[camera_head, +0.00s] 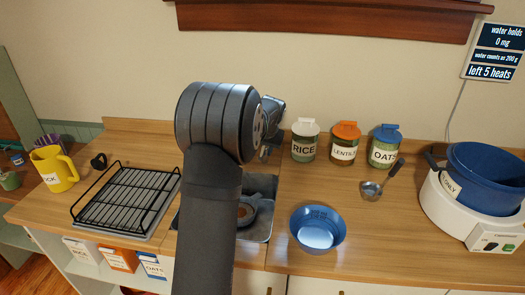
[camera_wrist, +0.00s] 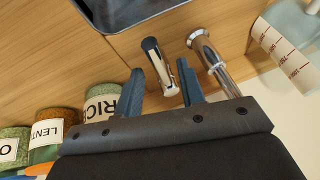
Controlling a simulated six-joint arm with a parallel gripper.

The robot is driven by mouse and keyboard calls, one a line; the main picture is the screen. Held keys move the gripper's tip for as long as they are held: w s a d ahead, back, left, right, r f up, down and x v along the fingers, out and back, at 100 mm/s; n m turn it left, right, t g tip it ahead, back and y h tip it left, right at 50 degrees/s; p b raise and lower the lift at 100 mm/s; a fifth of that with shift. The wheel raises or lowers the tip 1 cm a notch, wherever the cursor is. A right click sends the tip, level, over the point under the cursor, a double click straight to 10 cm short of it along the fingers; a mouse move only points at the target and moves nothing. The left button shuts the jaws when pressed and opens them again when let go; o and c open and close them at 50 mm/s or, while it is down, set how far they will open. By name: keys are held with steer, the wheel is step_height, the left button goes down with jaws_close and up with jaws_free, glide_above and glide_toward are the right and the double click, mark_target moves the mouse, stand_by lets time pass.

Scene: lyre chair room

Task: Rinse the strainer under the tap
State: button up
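My gripper (camera_wrist: 163,82) is open, its two blue fingers apart. In the wrist view a chrome tap lever with a black end (camera_wrist: 160,65) shows between and beyond the fingers; I cannot tell whether they touch it. The chrome tap spout (camera_wrist: 212,58) stands just right of the lever, and the sink rim (camera_wrist: 140,14) is at the top. In the head view my arm hides the tap and much of the sink (camera_head: 264,185). A grey round thing with a brown middle (camera_head: 255,204) lies in the sink, partly hidden; I cannot tell whether it is the strainer.
Jars of rice (camera_head: 305,146), lentils (camera_head: 345,146) and oats (camera_head: 384,152) stand right of the sink. A blue bowl (camera_head: 317,228), a ladle (camera_head: 372,190) and a cooker with a blue pot (camera_head: 480,195) are further right. A black rack (camera_head: 125,197) and yellow jug (camera_head: 54,168) are left.

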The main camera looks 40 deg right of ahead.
steer(key=shift+w+d+f, duration=0.1)
steer(key=shift+w+f, duration=0.15)
steer(key=shift+f, duration=0.3)
jaws_close()
